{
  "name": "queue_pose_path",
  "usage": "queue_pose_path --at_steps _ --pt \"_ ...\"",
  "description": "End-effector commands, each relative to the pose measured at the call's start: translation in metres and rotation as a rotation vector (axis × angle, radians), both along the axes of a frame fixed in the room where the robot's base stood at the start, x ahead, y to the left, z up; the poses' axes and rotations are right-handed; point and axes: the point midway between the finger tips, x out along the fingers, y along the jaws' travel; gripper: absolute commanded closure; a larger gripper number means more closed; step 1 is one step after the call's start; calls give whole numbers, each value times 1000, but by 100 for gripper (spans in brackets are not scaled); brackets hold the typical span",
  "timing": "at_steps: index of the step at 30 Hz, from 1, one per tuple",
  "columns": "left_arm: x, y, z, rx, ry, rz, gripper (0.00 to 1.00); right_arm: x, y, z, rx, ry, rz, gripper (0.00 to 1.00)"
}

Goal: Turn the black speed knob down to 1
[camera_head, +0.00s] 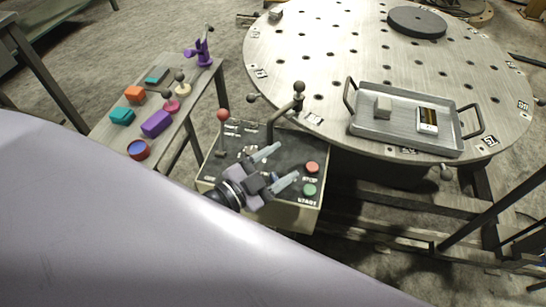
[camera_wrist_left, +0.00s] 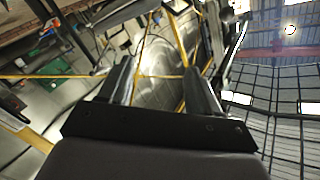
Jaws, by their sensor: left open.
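The control box (camera_head: 292,219) has a dark top panel with a green START button (camera_head: 310,190) and a red STOP button (camera_head: 312,167). My left gripper (camera_head: 287,161) is over the middle of this panel, its two fingers apart and pointing to the upper right, with nothing clear between them. I cannot make out the black speed knob; my gripper covers part of the panel. In the left wrist view the gripper (camera_wrist_left: 162,75) shows spread fingers, but no knob. My right gripper is not in view.
The round table (camera_head: 290,50) stands behind, with a metal tray (camera_head: 455,151). A side bench (camera_head: 104,132) at left holds several coloured parts.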

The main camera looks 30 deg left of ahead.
Motion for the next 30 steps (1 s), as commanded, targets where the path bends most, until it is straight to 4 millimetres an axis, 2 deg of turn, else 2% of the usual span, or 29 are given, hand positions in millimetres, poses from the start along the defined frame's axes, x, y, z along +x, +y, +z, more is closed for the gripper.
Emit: queue_pose_path --at_steps 1,3,7,11,14,17,20,21,24,27,30 --pt "13 -11 16 91 -150 -90 37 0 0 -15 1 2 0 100" --pt "18 -28 40 211 -332 -216 37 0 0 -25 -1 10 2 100" --pt "13 -57 63 459 -632 -462 37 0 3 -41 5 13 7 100" --pt "1 -72 56 743 -865 -719 37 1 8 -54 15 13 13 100" --pt "-4 -66 36 992 -981 -921 37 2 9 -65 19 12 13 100" --pt "-1 -42 9 1260 -1031 -1117 37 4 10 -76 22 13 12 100" --pt "10 -1 -14 1541 -1002 -1296 37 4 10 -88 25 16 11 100" --pt "15 18 -21 1648 -969 -1359 37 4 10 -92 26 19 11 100" --pt "29 67 -28 1880 -851 -1478 37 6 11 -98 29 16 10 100" --pt "38 106 -26 2040 -727 -1550 37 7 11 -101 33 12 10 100" --pt "42 130 -22 2128 -640 -1587 37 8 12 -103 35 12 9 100"
